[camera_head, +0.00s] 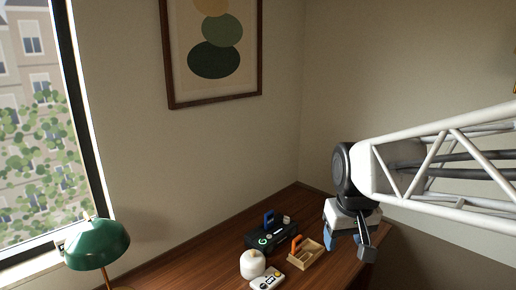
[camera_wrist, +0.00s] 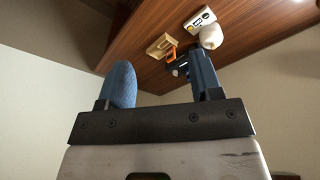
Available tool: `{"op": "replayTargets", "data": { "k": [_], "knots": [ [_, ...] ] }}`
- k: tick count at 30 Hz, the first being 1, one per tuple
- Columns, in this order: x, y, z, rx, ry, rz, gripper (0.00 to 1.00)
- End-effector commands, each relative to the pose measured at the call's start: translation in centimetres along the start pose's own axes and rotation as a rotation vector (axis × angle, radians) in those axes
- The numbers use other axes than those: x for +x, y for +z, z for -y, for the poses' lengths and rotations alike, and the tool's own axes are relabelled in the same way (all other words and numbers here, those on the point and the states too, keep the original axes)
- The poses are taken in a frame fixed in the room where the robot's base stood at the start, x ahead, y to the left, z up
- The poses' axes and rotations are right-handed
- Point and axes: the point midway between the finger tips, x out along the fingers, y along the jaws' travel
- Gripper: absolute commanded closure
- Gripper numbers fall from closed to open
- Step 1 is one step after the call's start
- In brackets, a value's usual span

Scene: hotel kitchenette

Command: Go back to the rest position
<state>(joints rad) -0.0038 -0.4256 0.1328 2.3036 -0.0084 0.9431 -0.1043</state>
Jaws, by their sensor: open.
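My gripper (camera_head: 347,246) hangs at the end of my white lattice arm, above the right part of the wooden counter. It points downward in the head view, with its fingers apart and nothing between them. In the wrist view its two blue-padded fingers (camera_wrist: 163,82) also stand apart and empty.
On the brown counter (camera_head: 205,270) are a black device (camera_head: 283,238) with a green light, a small wooden tray (camera_head: 310,257) with an orange handle, a white round jar (camera_head: 252,265) and a white panel (camera_head: 267,279). A green lamp (camera_head: 97,245) stands left by the window.

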Motion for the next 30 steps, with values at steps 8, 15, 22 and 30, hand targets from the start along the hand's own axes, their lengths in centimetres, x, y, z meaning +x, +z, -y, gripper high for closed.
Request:
{"op": "replayTargets", "data": {
  "k": [8,15,22,30],
  "knots": [
    [-0.1,7.5,0.6,0.070,0.004,-0.025,0.41],
    [0.6,12.2,1.0,0.117,0.006,-0.040,0.41],
    [0.9,13.7,1.1,0.132,0.006,-0.044,0.41],
    [0.9,13.7,1.1,0.132,0.006,-0.044,0.41]
  ]
}}
